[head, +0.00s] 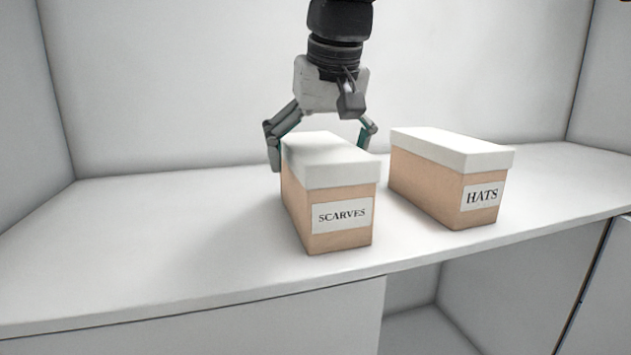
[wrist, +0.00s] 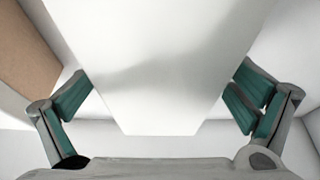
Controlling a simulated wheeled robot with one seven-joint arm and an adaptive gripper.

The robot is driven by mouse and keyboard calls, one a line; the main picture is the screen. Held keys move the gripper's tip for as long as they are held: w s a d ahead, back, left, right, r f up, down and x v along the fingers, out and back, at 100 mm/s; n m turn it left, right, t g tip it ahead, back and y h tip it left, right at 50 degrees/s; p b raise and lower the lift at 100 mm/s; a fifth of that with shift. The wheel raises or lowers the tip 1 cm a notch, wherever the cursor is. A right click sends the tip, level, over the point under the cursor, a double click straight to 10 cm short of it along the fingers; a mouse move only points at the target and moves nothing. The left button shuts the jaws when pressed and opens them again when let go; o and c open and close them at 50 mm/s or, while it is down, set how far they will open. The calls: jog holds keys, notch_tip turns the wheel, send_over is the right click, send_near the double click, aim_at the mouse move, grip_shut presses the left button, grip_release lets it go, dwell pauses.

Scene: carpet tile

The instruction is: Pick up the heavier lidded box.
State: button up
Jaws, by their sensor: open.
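Two brown lidded boxes with white lids stand upright on the white shelf (head: 190,250). The scarves box (head: 340,217), labelled "SCARVES", is in the middle of the head view. The hats box (head: 445,180), labelled "HATS", stands to its right with a gap between them. My gripper (head: 322,150) is open above the rear part of the scarves box, one finger on each side of it. Nothing visible tells which box is heavier.
The hats box's brown side (wrist: 30,45) shows at the left of the wrist view, close to one finger. The shelf is clear to the left. White walls close the back and sides, and the front edge (head: 400,268) drops to a lower compartment.

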jog(key=shift+c, duration=0.6)
jog(key=c, duration=1.8)
jog(key=shift+r, duration=0.1)
jog(key=shift+c, duration=0.2)
jog(key=shift+r, duration=0.1)
